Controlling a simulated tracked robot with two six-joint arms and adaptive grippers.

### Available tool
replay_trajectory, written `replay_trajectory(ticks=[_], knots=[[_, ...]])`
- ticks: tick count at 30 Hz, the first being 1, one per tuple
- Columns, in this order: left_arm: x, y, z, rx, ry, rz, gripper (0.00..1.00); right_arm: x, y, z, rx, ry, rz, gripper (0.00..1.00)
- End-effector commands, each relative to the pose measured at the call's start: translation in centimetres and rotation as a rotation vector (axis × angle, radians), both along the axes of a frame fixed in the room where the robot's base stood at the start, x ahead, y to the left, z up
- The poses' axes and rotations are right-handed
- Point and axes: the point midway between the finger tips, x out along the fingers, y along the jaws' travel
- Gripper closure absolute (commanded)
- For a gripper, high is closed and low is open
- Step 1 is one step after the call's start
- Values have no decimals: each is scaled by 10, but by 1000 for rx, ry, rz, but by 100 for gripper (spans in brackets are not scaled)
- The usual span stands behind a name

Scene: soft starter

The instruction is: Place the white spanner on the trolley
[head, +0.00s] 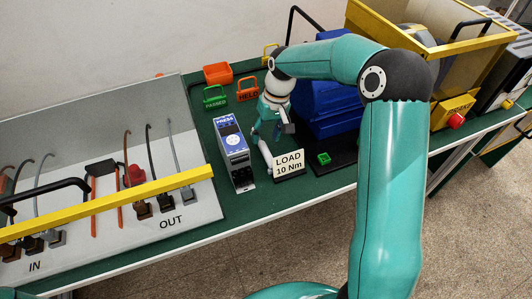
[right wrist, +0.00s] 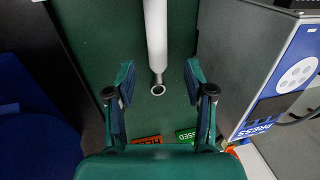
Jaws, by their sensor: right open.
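The white spanner (head: 265,154) lies on the green bench top between a grey device and the LOAD 10 Nm sign, partly hidden by my gripper. In the right wrist view its white handle (right wrist: 156,35) runs up out of frame, with a small metal ring at the near end. My right gripper (head: 267,135) is over the spanner, pointing down. In the wrist view its open fingers (right wrist: 159,78) stand on either side of the spanner's line, with nothing between them gripped. My left gripper is out of view. A green-topped piece (head: 507,148) at the right edge may be the trolley; I cannot tell.
The grey device (head: 233,155) stands close left of the gripper, the LOAD sign (head: 289,164) and blue machine (head: 328,110) close right. A panel with a yellow bar (head: 110,214) fills the left. Floor is clear in front.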

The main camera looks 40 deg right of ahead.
Motion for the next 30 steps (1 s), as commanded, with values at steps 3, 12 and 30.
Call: replay_trajectory(ticks=[3,12,30], knots=[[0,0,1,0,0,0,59,0,1,-6,0,1,-1,46],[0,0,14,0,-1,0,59,-6,6,-40,0,4,1,46],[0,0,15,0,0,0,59,-4,9,-57,0,-1,0,80]])
